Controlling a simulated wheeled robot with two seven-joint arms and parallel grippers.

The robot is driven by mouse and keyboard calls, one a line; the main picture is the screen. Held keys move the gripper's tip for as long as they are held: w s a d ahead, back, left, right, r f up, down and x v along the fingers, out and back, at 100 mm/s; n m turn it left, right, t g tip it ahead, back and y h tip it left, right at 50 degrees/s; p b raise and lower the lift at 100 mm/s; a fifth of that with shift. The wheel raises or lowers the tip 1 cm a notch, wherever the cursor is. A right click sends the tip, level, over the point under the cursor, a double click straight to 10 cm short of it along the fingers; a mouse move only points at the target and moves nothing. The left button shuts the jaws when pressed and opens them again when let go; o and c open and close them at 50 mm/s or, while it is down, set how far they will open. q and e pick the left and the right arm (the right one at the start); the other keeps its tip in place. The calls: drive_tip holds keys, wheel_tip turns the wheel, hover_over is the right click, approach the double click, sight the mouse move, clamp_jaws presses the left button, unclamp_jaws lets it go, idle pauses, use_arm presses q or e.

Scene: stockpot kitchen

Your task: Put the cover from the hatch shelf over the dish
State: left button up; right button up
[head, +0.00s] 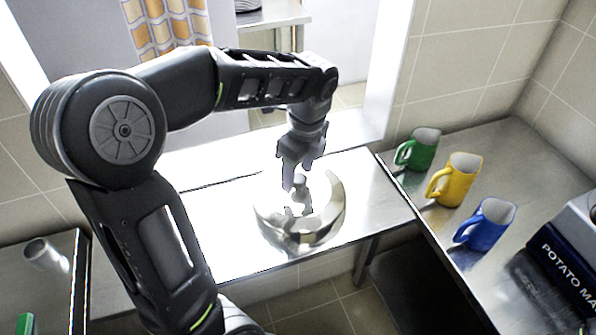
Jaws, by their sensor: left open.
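A shiny round metal cover (325,221) sits on the bright steel hatch shelf (235,246), below the wall opening. My left gripper (298,188) reaches down from above onto the middle of the cover, with its jaws open. The gripper and its reflections hide the cover's top, so I cannot tell whether the fingers touch it. No separate dish can be made out in this view. My right gripper is not in view.
Green (421,149), yellow (458,180) and blue (488,224) mugs stand on the right steel counter (510,165). A dark blue potato box (562,268) is at the right edge. A metal cup (45,254) lies on the left counter. The shelf right of the cover is clear.

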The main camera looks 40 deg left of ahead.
use_arm(q)
drive_tip(key=shift+d+r+b, duration=0.1)
drive_tip(key=shift+r+b, duration=0.2)
drive_tip(key=shift+r, duration=0.4)
drive_tip(key=r, duration=0.5)
drive_tip(key=shift+d+r, duration=0.15)
drive_tip(key=shift+d, duration=0.15)
drive_tip(key=r+p, duration=0.2)
drive_tip(key=r, duration=0.1)
drive_tip(key=r+p, duration=0.1)
drive_tip(key=r, duration=0.1)
drive_tip(key=shift+d+r, duration=0.25)
drive_tip(key=shift+d, duration=0.1)
drive_tip(key=shift+f, duration=0.1)
